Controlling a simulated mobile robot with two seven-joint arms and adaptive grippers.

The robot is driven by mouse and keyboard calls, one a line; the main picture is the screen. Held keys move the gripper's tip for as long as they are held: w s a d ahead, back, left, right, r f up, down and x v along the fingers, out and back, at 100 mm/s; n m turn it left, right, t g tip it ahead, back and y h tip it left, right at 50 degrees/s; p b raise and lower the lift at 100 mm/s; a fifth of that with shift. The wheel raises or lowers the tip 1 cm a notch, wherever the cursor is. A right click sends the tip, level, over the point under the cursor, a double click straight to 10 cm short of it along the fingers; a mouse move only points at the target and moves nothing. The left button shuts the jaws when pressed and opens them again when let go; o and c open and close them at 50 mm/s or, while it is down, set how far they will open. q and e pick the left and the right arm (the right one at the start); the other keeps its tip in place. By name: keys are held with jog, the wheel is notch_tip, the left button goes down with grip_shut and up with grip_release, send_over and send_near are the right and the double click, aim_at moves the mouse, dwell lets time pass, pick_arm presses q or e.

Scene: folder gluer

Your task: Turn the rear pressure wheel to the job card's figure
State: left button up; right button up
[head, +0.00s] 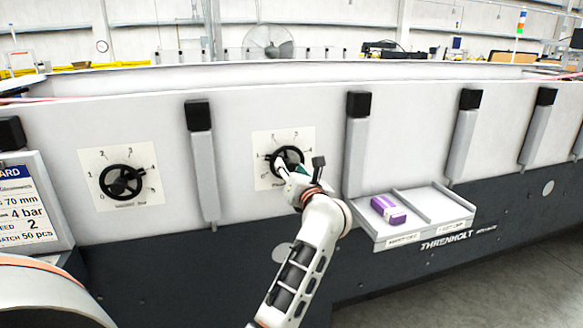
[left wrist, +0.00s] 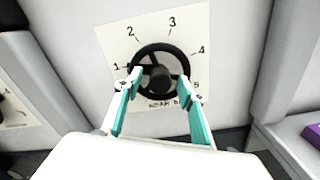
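A black spoked wheel (head: 288,157) sits on a white dial plate (head: 262,140) on the machine's side. In the left wrist view the wheel (left wrist: 160,74) has figures 1 to 5 around it. One spoke points up and left, between 1 and 2; I cannot tell its exact setting. The label below is partly hidden. My left gripper (head: 292,172) is at this wheel, its teal fingers (left wrist: 160,84) apart on either side of the lower rim; contact is unclear. The job card (head: 20,205) at left reads 4 bar, 2, 70 mm and 50 pcs. My right gripper is out of view.
A second wheel (head: 121,182) with its own dial is to the left. Grey upright posts (head: 204,165) flank the dials. A shelf tray (head: 425,230) juts out at right, holding a purple box (head: 388,210). Open floor lies at the lower right.

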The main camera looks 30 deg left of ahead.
pick_arm(q)
jog(key=shift+w+a, duration=0.1)
jog(key=c, duration=1.1)
